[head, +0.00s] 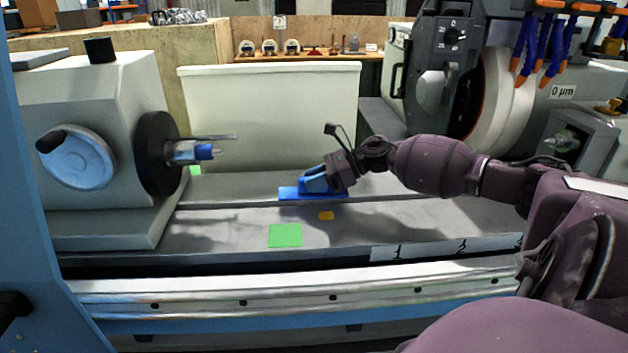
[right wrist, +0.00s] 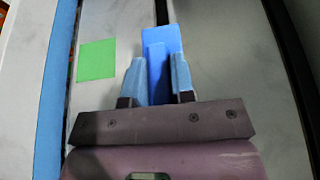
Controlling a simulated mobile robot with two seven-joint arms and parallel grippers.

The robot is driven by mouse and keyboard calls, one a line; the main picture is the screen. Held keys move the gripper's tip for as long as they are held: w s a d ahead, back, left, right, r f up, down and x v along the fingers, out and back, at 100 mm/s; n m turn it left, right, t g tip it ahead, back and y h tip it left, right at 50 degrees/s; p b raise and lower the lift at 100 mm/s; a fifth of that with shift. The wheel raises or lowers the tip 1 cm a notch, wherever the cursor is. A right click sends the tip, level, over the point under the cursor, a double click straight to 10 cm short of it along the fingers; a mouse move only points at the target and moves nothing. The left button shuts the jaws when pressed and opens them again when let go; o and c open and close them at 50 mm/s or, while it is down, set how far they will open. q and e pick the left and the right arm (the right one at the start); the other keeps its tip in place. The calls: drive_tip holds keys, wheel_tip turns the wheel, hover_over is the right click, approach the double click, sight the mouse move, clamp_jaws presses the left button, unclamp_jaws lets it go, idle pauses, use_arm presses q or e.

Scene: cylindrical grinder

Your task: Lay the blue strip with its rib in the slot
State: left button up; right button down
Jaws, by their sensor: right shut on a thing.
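The blue strip (head: 294,194) is at the middle of the machine table, and its flat end and raised middle part also show in the right wrist view (right wrist: 165,38). My right gripper (head: 312,184) is shut on the strip, with light blue fingers on both sides of its raised part in the right wrist view (right wrist: 158,80). The slot (head: 225,207) is a thin dark line along the table, just in front of the strip in the head view. In the wrist view the slot (right wrist: 161,12) runs up to the strip's far end. The rib underneath is hidden. My left gripper is out of view.
A headstock with a spindle (head: 186,152) stands at left, a grinding wheel (head: 497,102) at back right. A pale panel (head: 268,115) stands behind the table.

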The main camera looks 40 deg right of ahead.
sight(325, 191)
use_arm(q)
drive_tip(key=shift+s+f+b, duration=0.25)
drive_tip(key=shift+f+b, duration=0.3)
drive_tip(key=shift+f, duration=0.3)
use_arm(e)
drive_tip(key=shift+f, duration=1.3)
drive_tip(key=c, duration=0.9)
unclamp_jaws()
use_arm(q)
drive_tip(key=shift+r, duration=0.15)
use_arm(e)
drive_tip(key=v, duration=0.3)
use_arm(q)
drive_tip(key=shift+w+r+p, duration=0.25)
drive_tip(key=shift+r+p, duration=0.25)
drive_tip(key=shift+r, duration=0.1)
use_arm(e)
drive_tip(key=v, duration=0.8)
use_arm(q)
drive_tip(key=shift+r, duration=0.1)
